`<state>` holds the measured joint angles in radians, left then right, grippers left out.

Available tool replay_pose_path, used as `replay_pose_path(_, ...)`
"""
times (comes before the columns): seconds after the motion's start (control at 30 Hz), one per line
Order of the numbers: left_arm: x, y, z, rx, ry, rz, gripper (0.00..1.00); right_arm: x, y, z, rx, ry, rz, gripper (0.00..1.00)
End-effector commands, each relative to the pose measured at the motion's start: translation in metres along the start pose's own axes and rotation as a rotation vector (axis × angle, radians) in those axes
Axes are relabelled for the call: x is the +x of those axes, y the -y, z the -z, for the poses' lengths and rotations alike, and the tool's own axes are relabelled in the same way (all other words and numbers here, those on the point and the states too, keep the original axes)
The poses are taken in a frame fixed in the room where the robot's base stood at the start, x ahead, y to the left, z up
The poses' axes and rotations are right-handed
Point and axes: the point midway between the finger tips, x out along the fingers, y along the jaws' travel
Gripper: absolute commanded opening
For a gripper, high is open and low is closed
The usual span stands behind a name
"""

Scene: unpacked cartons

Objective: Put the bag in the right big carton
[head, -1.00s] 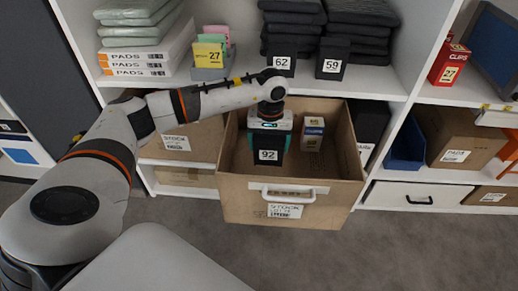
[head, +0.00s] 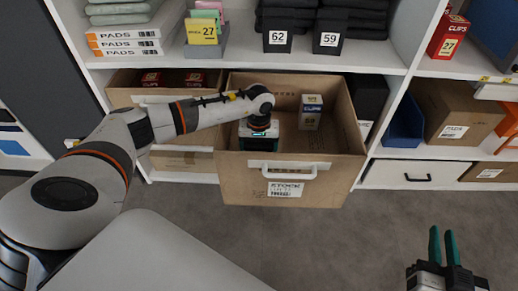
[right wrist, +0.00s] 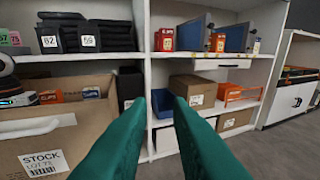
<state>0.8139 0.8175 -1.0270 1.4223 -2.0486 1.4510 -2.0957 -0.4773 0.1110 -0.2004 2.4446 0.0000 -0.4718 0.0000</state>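The right big carton (head: 232,187) is pulled out from the shelf, open at the top, with a white handle and a stock label on its front. It also shows at the left of the right wrist view (right wrist: 85,135). My left gripper (head: 258,150) is down inside the carton near its front wall, and its fingers are hidden. The black bag labelled 92 is not visible now; whether it is in the left fingers cannot be seen. My right gripper (head: 444,246) is empty, with teal fingers apart, above the floor at the lower right.
A white-and-blue clips box (head: 310,112) stands at the back of the right carton. The left carton (head: 123,97) holds red boxes. The floor in front is clear.

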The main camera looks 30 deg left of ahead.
Motion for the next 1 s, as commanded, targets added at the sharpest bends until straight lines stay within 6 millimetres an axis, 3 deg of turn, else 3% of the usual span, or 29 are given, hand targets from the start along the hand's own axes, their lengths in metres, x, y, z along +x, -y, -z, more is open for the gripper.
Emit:
replay_pose_path(0.5, 0.002, 0.000, -0.001, 0.000, 0.002, 0.001, 0.56, 0.001, -0.001, -0.009, 0.001, 0.058, -0.003, 0.18)
replay_pose_path(0.53, 0.002, 0.000, 0.000, 0.000, 0.001, 0.001, 0.83, 0.001, -0.002, -0.010, 0.001, 0.063, -0.004, 0.18)
replay_pose_path(0.63, 0.002, 0.000, 0.000, 0.000, 0.001, 0.001, 1.00, 0.001, -0.002, -0.011, 0.001, 0.064, -0.004, 0.18)
replay_pose_path(1.0, -0.002, 0.000, 0.000, 0.000, 0.001, 0.001, 1.00, 0.001, -0.001, -0.005, 0.001, 0.020, -0.001, 0.18)
